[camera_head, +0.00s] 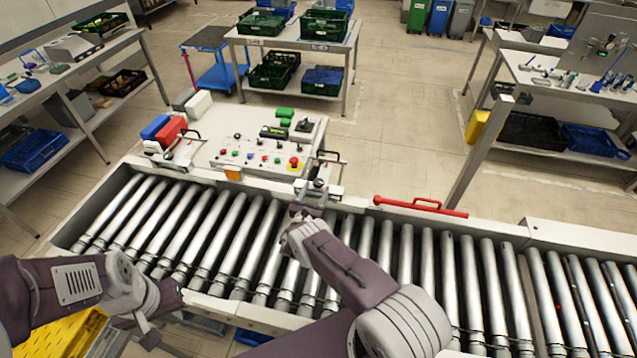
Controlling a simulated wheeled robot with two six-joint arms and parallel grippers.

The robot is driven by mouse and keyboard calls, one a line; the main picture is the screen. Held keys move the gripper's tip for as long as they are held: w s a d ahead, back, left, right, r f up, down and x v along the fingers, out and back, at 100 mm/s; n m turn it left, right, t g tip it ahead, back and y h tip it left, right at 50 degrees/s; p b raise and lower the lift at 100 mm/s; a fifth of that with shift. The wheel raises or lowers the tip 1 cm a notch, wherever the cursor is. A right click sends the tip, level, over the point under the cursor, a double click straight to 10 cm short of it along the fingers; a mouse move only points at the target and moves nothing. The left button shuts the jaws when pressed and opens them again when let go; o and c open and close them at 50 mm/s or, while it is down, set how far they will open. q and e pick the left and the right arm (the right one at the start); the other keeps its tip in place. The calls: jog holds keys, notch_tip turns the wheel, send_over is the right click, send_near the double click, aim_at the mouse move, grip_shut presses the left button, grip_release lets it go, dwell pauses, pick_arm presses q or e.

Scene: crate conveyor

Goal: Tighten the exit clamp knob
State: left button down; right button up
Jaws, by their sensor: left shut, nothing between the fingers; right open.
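A clamp (329,157) with a black handle stands on the far rail of the roller conveyor, at the right edge of the control panel. My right gripper (314,190) is right at this clamp, just on its near side, with its fingers open. The gripper covers the clamp's lower part, so I cannot make out the knob or whether the fingers touch it. My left gripper (150,338) is low at the left, over the conveyor's near edge. It is shut and empty, and partly hidden by its own wrist.
The conveyor rollers (458,285) run across the front, empty. A second black-handled clamp (186,143) stands further left on the far rail. A red bar (420,206) lies on the rail to the right. The control panel (262,150) with buttons sits behind the rail.

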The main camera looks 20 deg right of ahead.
aim_at(315, 187)
jog(key=x, duration=0.2)
jog(key=shift+w+d+f+b, duration=0.1)
jog(key=shift+w+d+b, duration=0.15)
jog(key=shift+d+b, duration=0.1)
jog(key=shift+w+d, duration=0.2)
jog(key=shift+w, duration=0.25)
grip_shut()
jog(key=f+m+g+h+b, duration=0.1)
jog(key=b, duration=0.5)
jog(key=shift+m+g+h, duration=0.3)
jog(key=shift+g+h, duration=0.1)
jog(key=m+g+h+b, duration=0.1)
jog(key=b, duration=0.4)
jog(key=m+g+h+b, duration=0.1)
jog(key=g+b, duration=0.1)
jog(key=b, duration=0.2)
jog(key=shift+r+m+b, duration=0.3)
jog(key=shift+b, duration=0.1)
jog(key=shift+r+g+h+b, duration=0.25)
jog(key=shift+g+h+b, duration=0.05)
jog(key=shift+g+b, duration=0.2)
jog(key=shift+r, duration=0.15)
